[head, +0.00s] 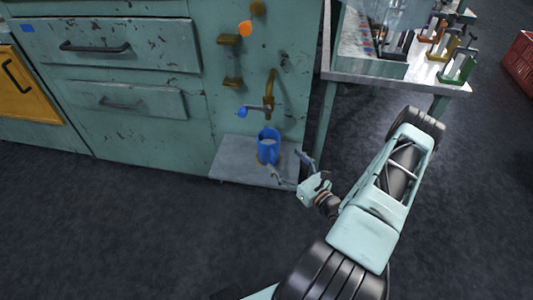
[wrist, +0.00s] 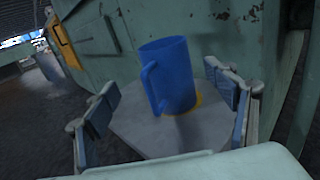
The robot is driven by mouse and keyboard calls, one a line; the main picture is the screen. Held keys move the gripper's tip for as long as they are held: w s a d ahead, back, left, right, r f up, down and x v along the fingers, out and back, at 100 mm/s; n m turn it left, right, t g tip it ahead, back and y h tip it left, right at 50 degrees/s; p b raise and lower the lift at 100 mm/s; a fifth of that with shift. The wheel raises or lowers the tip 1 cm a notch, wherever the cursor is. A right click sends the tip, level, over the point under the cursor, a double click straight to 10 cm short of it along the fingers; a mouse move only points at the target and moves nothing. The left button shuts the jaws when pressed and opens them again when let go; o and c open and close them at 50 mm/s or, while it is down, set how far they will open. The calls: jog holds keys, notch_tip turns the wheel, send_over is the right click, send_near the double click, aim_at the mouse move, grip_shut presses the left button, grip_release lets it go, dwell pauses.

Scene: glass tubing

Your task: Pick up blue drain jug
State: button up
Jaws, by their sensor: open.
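The blue drain jug (head: 268,148) stands upright on a low grey shelf (head: 228,163) at the foot of the green cabinet, below a brass tap (head: 269,95). In the wrist view the jug (wrist: 176,78) is ahead of and between my open fingers, with its handle toward the left. My gripper (head: 290,166) is open and empty, just right of and in front of the jug in the head view. In the wrist view both fingers of my gripper (wrist: 170,110) are spread wide with a gap to the jug. A yellow ring shows at the jug's base.
The green cabinet (head: 160,110) rises right behind the shelf. An orange-handled valve (head: 245,28) and a blue tap handle (head: 242,112) are above the jug. A metal workbench (head: 345,77) with several coloured clamps stands to the right. The dark floor in front is clear.

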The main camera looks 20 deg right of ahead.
aim_at(274, 148)
jog(key=b+x, duration=0.1)
jog(key=x, duration=0.3)
jog(key=shift+w, duration=0.4)
jog(key=shift+d+b+x, duration=0.2)
jog(key=shift+b+x, duration=0.25)
jog(key=shift+x, duration=1)
jog(key=shift+d+b+x, duration=0.2)
jog(key=shift+b+x, duration=0.2)
jog(key=shift+x, duration=1.1)
jog(key=shift+r, duration=0.25)
jog(key=shift+c, duration=0.7)
grip_shut()
